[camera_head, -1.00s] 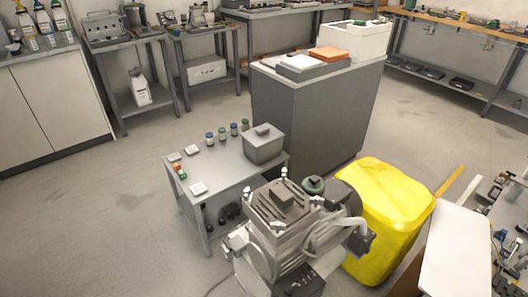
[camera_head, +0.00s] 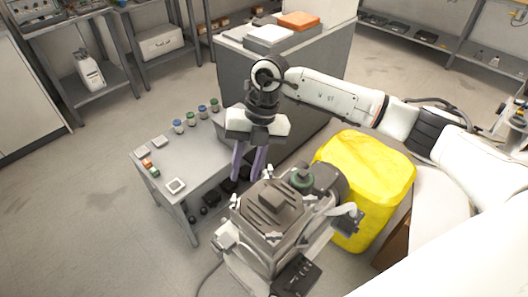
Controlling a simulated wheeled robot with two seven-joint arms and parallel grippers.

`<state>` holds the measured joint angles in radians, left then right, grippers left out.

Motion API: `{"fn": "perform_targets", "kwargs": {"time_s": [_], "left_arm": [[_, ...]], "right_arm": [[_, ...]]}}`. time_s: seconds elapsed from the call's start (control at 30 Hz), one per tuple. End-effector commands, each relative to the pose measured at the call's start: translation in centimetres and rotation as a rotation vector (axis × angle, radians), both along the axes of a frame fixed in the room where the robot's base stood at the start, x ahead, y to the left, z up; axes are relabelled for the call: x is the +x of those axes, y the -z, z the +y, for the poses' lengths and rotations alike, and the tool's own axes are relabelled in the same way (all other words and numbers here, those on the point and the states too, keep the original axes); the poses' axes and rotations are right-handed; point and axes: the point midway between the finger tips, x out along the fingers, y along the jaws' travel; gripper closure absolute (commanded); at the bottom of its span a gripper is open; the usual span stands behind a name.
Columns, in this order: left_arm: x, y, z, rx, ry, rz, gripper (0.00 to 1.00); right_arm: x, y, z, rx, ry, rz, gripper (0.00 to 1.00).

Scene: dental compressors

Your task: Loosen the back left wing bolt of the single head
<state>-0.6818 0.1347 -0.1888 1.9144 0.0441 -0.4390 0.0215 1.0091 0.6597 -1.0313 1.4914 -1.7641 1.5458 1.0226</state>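The single-head compressor (camera_head: 268,222) stands at the front centre, its square ribbed head facing up. Small pale wing bolts stand at the head's corners. One (camera_head: 235,200) is at the left corner and another (camera_head: 268,172) at the back corner, close to my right gripper's fingers. My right gripper (camera_head: 248,176) points down with two purple fingers just behind and above the head's back left side. A gap shows between the fingers, and they hold nothing that I can see. Whether a finger touches a bolt I cannot tell. My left gripper is not in view.
A low grey table (camera_head: 190,160) with jars and small parts stands at the left, behind the compressor. A grey cabinet (camera_head: 300,70) stands behind my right arm. Floor at the left is clear.

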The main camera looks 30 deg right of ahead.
Motion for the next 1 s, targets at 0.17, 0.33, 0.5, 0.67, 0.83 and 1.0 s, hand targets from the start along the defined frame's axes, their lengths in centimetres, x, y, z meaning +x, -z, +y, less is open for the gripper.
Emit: {"fn": "perform_targets", "kwargs": {"time_s": [0.17,0.33,0.5,0.67,0.83,1.0], "left_arm": [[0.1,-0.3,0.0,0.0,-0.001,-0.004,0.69],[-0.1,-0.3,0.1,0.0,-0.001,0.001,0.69],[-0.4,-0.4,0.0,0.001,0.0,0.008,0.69],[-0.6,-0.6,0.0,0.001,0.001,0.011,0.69],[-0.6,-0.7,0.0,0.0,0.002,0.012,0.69],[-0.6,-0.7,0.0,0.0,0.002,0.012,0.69]], "right_arm": [[2.3,-2.9,-7.5,-0.254,0.103,-0.029,0.73],[2.5,-2.4,-8.8,-0.301,0.127,-0.03,0.73],[2.4,0.6,-8.7,-0.299,0.125,-0.027,0.73],[2.5,3.6,-8.6,-0.296,0.123,-0.029,0.73],[2.5,5.8,-8.6,-0.295,0.123,-0.031,0.73],[2.5,6.8,-8.6,-0.294,0.122,-0.033,0.73]]}}
